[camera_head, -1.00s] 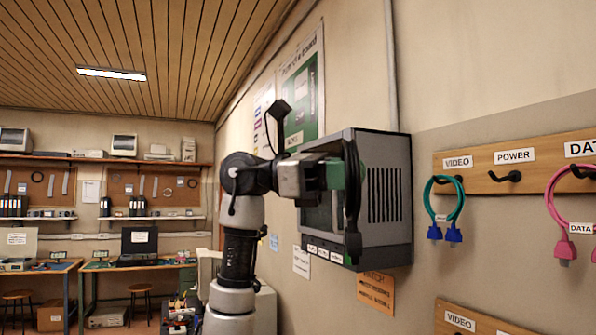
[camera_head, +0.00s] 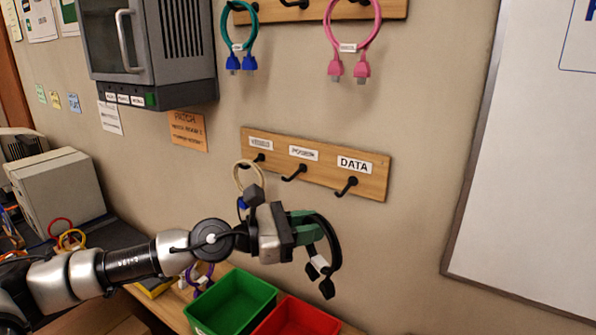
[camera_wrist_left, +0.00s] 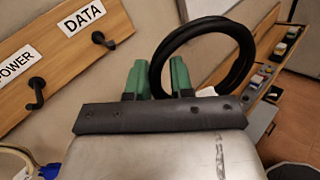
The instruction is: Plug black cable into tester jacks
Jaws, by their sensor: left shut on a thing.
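My left gripper (camera_head: 305,225) has green fingers and is shut on the black cable (camera_head: 331,262). The cable hangs as a curved loop with a white tag and dark plug ends, held in the air in front of the wall. In the left wrist view the black loop (camera_wrist_left: 247,45) rises beside the green fingers (camera_wrist_left: 158,82). A grey wall-mounted unit (camera_head: 182,40) with a handle, a vented side and a labelled lower strip (camera_head: 125,99) is at the upper left, well away from the gripper. No jack openings can be made out. My right gripper is not in view.
A lower hook board (camera_head: 375,180) marked DATA is behind the gripper; a beige cable (camera_head: 240,178) hangs on its left hook. Teal (camera_head: 227,30) and pink (camera_head: 333,45) cables hang above. Green (camera_head: 225,305) and red (camera_head: 300,318) bins are below. A whiteboard (camera_head: 540,150) is at right.

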